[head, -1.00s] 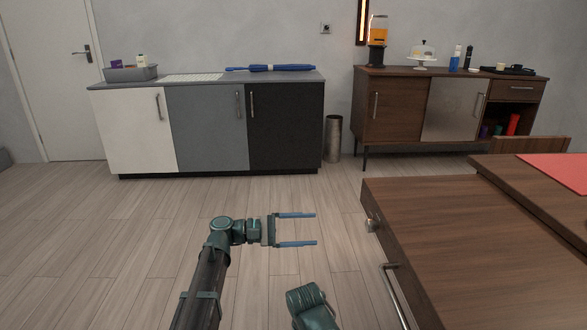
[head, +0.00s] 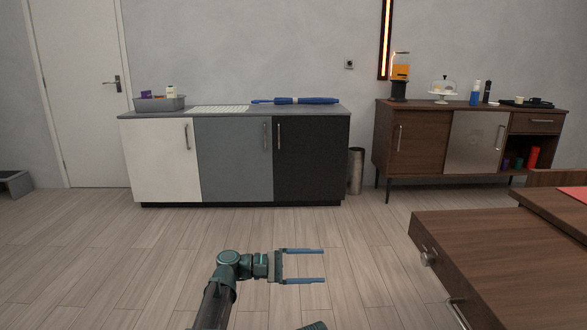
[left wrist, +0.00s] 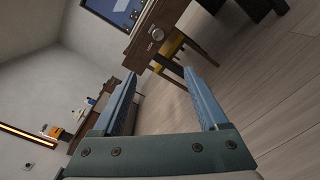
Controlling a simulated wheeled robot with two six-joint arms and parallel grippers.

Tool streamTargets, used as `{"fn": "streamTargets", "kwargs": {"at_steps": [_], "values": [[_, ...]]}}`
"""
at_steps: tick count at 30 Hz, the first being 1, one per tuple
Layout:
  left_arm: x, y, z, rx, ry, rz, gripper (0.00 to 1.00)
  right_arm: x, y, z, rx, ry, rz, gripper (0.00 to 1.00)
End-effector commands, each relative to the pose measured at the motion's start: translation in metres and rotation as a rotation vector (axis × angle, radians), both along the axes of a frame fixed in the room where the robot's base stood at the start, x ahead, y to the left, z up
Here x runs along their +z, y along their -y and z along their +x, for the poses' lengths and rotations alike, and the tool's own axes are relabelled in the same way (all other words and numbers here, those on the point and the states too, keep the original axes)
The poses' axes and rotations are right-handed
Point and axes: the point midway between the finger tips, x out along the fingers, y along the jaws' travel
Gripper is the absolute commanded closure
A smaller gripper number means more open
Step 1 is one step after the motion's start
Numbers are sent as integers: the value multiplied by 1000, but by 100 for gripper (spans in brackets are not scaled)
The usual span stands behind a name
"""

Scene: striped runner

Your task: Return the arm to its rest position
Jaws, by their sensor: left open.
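My left gripper (head: 305,266) is in the lower middle of the head view, its arm rising from the bottom edge. Its two blue fingers point right and are spread apart with nothing between them. In the left wrist view the same open fingers (left wrist: 165,100) show floor and furniture beyond them. The gripper is held over open floor, left of the wooden table, touching nothing. A small dark green piece at the bottom edge of the head view is a part of my own body. My right gripper is not in view.
A wooden table (head: 500,250) with a drawer knob and handle stands at right. A three-door cabinet (head: 235,160) and a brown sideboard (head: 420,140) line the back wall. A metal bin (head: 356,170) stands between them. The floor (head: 110,250) at left is clear.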

Motion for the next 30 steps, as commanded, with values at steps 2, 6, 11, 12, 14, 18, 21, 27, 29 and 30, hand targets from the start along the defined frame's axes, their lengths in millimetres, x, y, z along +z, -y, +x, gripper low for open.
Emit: {"fn": "streamTargets", "kwargs": {"at_steps": [2, 6, 11, 12, 14, 18, 21, 27, 29, 30], "values": [[-7, 0, -6, 0, 14, 33, 24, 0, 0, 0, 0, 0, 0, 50], [-21, -1, -13, 0, 42, 96, 24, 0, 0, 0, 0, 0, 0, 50], [-41, -5, -24, -4, 81, 192, 24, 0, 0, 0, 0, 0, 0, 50], [-47, -6, -27, -7, 94, 219, 24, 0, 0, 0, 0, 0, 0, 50], [-58, -9, -34, -10, 116, 270, 24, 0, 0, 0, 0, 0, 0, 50], [-88, -20, -52, -30, 180, 421, 24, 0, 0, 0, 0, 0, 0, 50], [-114, -34, -68, -55, 237, 555, 24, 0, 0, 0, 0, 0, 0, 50], [-176, -93, -115, -177, 388, 940, 24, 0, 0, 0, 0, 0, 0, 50], [-189, -113, -127, -225, 428, 1050, 24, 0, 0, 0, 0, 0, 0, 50], [-196, -127, -134, -256, 450, 1115, 24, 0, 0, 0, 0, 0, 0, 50]]}}
